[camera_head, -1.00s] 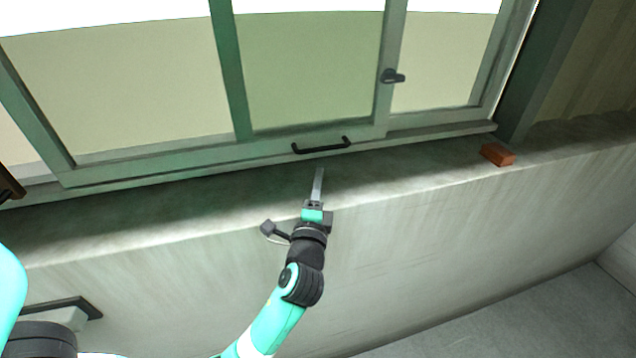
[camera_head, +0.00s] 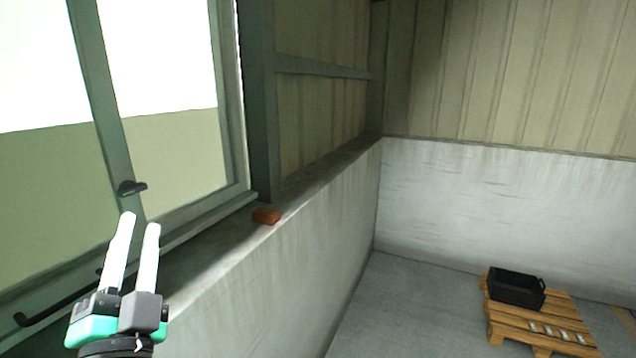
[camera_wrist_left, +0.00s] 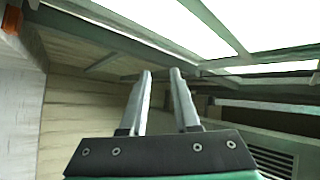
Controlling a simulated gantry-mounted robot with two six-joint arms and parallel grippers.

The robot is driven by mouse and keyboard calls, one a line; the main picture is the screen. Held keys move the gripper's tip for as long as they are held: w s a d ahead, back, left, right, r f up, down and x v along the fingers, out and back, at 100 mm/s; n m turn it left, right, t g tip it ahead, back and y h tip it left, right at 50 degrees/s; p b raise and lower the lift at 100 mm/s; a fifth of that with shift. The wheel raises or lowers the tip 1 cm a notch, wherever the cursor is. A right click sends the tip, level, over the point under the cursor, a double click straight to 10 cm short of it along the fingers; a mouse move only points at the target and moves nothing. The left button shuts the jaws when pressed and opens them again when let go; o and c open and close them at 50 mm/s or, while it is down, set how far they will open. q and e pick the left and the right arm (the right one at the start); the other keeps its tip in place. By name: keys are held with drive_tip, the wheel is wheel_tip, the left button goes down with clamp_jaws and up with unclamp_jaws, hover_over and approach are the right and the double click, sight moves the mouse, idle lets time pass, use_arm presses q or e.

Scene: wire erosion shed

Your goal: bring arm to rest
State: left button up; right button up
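My left gripper (camera_head: 140,222) is at the lower left of the head view, raised in front of the window. Its two pale fingers point upward with a gap between them, and nothing is held. The left wrist view also shows the two fingers (camera_wrist_left: 161,75) apart and empty. My right gripper is in neither current view.
The green-framed window has a dark latch (camera_head: 131,187) and a black bar handle (camera_head: 55,308), partly behind my gripper. An orange-red brick (camera_head: 266,216) lies on the concrete ledge. A black crate (camera_head: 517,290) sits on a wooden pallet (camera_head: 500,328) at lower right. Floor between is clear.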

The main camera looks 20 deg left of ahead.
use_arm(q)
drive_tip(key=s+d+r+n+t+h, duration=0.1)
drive_tip(key=s+d+r+t+h, duration=0.25)
drive_tip(key=d+r+h, duration=0.35)
drive_tip(key=s+d+r+n+t+h, duration=0.1)
drive_tip(key=s+d+r+t+h, duration=0.3)
drive_tip(key=d+h, duration=0.45)
wheel_tip(320, 180, up, 18)
drive_tip(key=w+n+p, duration=0.1)
drive_tip(key=p, duration=1.5)
drive_tip(key=shift+w+a+f, duration=0.15)
drive_tip(key=shift+a+f, duration=0.1)
drive_tip(key=shift+a, duration=0.2)
use_arm(e)
wheel_tip(320, 180, up, 16)
drive_tip(key=shift+r, duration=0.2)
